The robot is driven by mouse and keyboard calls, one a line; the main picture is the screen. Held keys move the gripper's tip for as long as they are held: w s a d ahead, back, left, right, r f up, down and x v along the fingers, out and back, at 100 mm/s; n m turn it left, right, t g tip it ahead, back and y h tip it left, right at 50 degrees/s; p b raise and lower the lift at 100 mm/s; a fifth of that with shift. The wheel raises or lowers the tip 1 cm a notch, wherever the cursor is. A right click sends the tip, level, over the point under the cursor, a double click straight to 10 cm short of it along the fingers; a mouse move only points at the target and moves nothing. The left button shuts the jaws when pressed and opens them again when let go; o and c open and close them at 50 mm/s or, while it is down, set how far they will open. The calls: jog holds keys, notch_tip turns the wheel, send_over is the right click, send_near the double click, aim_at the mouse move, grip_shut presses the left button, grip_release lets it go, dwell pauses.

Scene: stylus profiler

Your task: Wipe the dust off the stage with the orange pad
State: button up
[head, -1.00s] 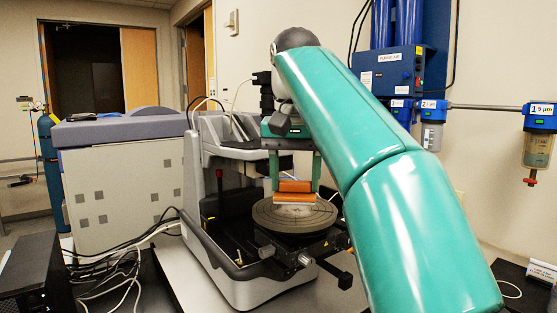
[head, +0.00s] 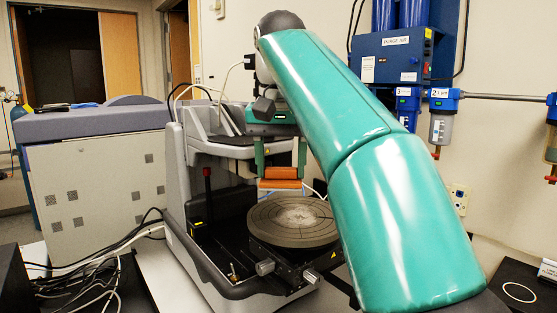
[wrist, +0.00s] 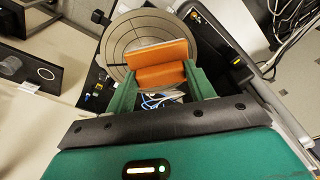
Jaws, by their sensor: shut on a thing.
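The orange pad (head: 281,173) is a ribbed block with an orange backing and a pale lower edge. My gripper (head: 280,167) is shut on it, with one green finger at each end; the wrist view shows the same hold on the pad (wrist: 160,66). The stage (head: 265,235) is a round grey disc with engraved rings and lines. Pale dust (head: 298,214) is spread over its middle. In the head view the pad hangs above the stage's far edge, apart from it. In the wrist view the pad hides part of the stage (wrist: 125,42).
The profiler's grey frame (head: 190,190) rises behind and left of the stage. Stage knobs (head: 265,267) stick out in front. Loose cables (head: 90,275) lie at left. A blue purge-air unit (head: 400,55) hangs on the right wall. My arm covers the right side.

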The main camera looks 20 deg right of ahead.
aim_at(282, 180)
jog(key=shift+w+d+f, duration=0.1)
jog(key=shift+w+f, duration=0.3)
jog(key=shift+w, duration=0.05)
jog(key=f, duration=0.3)
jog(key=shift+s+f, duration=0.5)
jog(key=shift+f, duration=0.25)
jog(key=shift+w+f, duration=0.3)
jog(key=shift+f, duration=0.15)
jog(key=shift+s, duration=0.15)
jog(key=shift+f, duration=0.95)
